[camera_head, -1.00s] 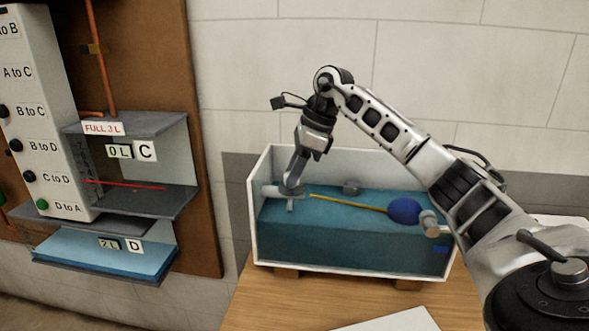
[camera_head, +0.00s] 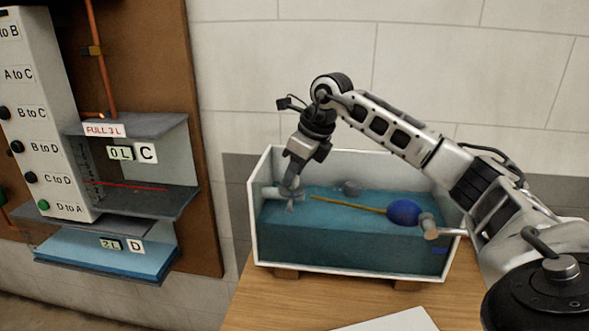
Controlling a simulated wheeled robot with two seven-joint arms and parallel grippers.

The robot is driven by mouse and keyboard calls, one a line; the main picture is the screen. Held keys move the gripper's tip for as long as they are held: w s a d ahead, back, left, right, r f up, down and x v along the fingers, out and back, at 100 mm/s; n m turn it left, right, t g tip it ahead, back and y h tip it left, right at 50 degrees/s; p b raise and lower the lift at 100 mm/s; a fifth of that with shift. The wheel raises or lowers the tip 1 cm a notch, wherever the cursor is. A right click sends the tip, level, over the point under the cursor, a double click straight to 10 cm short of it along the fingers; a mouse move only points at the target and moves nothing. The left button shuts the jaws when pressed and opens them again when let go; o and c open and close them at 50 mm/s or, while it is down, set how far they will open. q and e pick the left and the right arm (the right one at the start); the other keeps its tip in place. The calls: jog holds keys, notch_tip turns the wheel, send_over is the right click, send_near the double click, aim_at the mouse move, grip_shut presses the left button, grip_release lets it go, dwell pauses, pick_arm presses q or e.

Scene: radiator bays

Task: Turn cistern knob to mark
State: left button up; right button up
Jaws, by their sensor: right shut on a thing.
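The cistern (camera_head: 262,245) is an open, white-rimmed tank of blue water with a clear front, on a wooden table. Its knob (camera_head: 292,201) is a small pale cross-shaped piece on the valve at the tank's left inner wall. My right gripper (camera_head: 291,189) reaches down into the tank from above and is shut on the knob, with its fingers partly covering it. A blue float (camera_head: 404,212) on a thin yellow rod lies at the water surface to the right. I cannot make out the mark. My left gripper is not in view.
A board on the left carries tank C (camera_head: 150,152) and tank D (camera_head: 100,255), beside a white panel of labelled buttons (camera_head: 45,120). A white sheet (camera_head: 390,322) lies at the table's front. Bare wood (camera_head: 265,300) is in front of the cistern.

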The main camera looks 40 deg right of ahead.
jog(key=shift+m+t+h, duration=0.3)
jog(key=shift+m+h, duration=0.2)
jog(key=shift+m, duration=0.9)
jog(key=shift+a, duration=0.1)
jog(key=o, duration=1)
jog(key=shift+c, duration=0.2)
jog(key=v, duration=1.6)
